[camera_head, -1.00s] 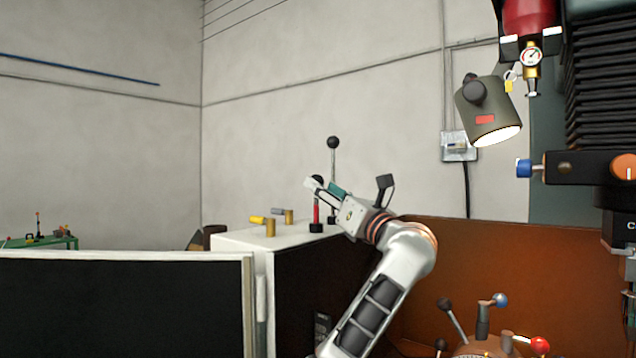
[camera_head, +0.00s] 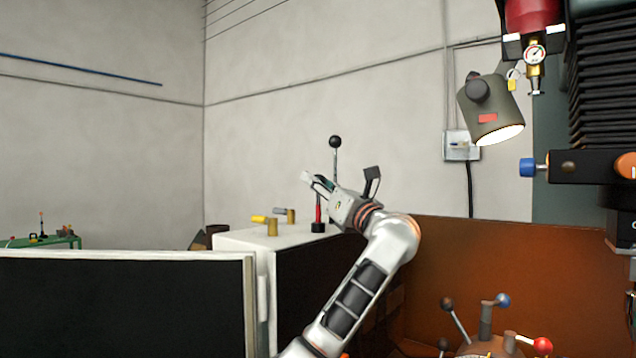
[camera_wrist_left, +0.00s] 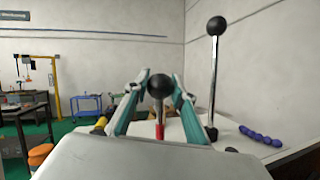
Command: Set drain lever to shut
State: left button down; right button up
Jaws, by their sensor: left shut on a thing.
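A red-stemmed lever (camera_head: 318,210) with a black ball knob stands on top of a white cabinet (camera_head: 240,238). My left gripper (camera_head: 319,180) is at the top of this lever and largely hides its knob in the head view. In the left wrist view the black knob (camera_wrist_left: 160,86) sits between the two fingers of my left gripper (camera_wrist_left: 160,92), which is shut on it. No readable label shows which lever is the drain lever. My right gripper is not in view.
A taller black-knobbed lever (camera_head: 335,143) stands close behind my gripper. Two brass valves, one with a yellow handle (camera_head: 264,219) and one with a grey handle (camera_head: 284,210), stand left of the red lever.

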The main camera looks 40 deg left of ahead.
aim_at(318, 222)
pick_arm(q)
notch_tip(318, 222, down, 5)
jog(key=shift+w+f, duration=0.1)
jog(key=shift+f, duration=0.25)
jog(key=c, duration=1.7)
grip_release()
jog(key=shift+r, duration=0.15)
jog(key=v, duration=1.2)
jog(key=shift+d, duration=0.1)
